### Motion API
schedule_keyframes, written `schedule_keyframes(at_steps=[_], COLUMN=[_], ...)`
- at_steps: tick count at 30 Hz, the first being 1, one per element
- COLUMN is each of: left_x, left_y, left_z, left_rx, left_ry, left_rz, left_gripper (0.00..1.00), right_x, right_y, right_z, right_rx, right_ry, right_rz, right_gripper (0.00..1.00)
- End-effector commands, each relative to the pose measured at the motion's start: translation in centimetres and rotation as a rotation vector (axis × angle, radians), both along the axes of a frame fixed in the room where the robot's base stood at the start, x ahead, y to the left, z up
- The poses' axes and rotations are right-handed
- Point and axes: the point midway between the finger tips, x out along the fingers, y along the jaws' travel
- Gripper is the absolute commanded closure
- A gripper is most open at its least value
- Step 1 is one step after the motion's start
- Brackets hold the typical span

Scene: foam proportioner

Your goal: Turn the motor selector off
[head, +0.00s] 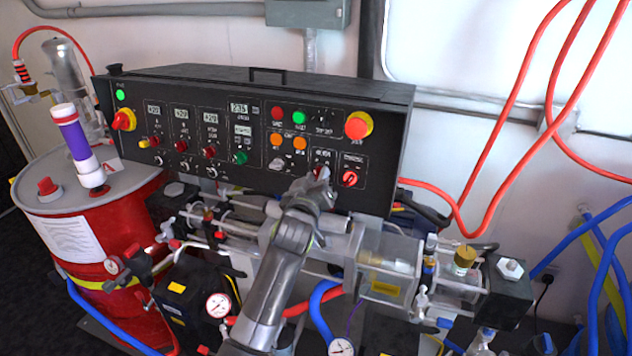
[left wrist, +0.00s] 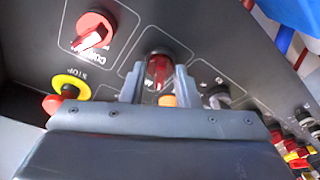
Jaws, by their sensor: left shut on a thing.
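The black control panel (head: 225,185) stands behind the machinery. My left gripper (head: 319,182) reaches up to the panel's lower right and hides most of a red selector knob there. In the left wrist view this red knob (left wrist: 158,68) sits between the two fingers of the left gripper (left wrist: 158,88), which is shut on it. It is the knob where the motor selector appears to be, but its label is too blurred to read. A second red selector knob (head: 349,178) is just right of it; it also shows in the left wrist view (left wrist: 93,32). My right gripper is out of view.
A red and yellow emergency stop (head: 357,126) and orange buttons (head: 277,140) are above the gripper. Clear cylinders and pipework (head: 385,255) crowd the space below. A red drum (head: 105,235) stands at left. Red hoses (head: 480,170) hang at right.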

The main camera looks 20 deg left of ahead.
Motion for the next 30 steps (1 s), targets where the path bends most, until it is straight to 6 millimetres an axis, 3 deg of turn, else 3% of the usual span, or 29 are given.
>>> schedule_keyframes(at_steps=[13, 14, 15, 30], left_x=[-0.01, -0.01, -0.01, 0.01], left_y=[-0.02, -0.02, -0.02, -0.08], left_z=[-0.09, -0.09, -0.09, 0.00], left_rx=[-0.012, -0.012, -0.012, -0.010], left_ry=[0.004, 0.004, 0.003, 0.002], left_rz=[0.002, 0.002, 0.001, -0.003], left_gripper=[0.95, 0.69, 0.68, 0.68], right_x=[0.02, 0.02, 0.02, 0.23], right_y=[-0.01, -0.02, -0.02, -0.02], right_z=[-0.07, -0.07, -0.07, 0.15], right_rx=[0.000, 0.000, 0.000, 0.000], right_ry=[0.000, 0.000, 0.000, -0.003], right_rz=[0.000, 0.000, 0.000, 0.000], right_gripper=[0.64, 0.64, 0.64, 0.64])
